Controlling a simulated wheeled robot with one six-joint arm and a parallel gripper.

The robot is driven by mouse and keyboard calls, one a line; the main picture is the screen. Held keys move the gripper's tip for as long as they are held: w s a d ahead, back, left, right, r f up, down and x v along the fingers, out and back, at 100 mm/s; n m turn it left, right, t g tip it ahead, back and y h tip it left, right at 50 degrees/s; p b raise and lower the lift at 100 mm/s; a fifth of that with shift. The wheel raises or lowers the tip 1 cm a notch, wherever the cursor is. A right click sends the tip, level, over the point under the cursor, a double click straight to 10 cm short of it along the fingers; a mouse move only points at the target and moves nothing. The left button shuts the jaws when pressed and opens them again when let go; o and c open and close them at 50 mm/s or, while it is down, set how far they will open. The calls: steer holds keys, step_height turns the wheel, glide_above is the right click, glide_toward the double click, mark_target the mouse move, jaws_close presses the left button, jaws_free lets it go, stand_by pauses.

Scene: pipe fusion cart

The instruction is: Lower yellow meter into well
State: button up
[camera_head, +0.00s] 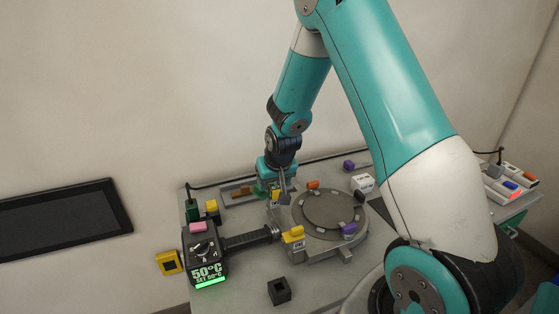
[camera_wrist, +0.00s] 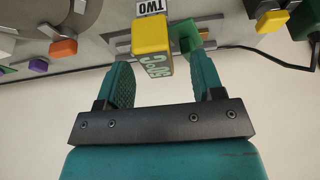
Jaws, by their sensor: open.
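The yellow meter (camera_wrist: 150,35) has a yellow cap and a pale, lettered side. In the wrist view it sits between the teal fingers of my gripper (camera_wrist: 160,60), with a visible gap on each side. My gripper is open. In the head view my gripper (camera_head: 274,188) is low over the back of the cart, and the meter beside it is mostly hidden. A dark square block with an opening (camera_head: 279,291) stands at the cart's front. A yellow-framed dark square (camera_head: 169,262) is at the front left. I cannot tell which of these is the well.
A round grey plate (camera_head: 325,212) with coloured blocks around it fills the cart's middle. A black heater reading 50°C (camera_head: 207,250) stands at left. A green block (camera_wrist: 188,38) is close to my right finger in the wrist view. A white block (camera_head: 362,183) is at back right.

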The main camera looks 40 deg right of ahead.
steer(key=b+v, duration=0.2)
steer(key=v, duration=1.4)
steer(key=shift+d, duration=0.15)
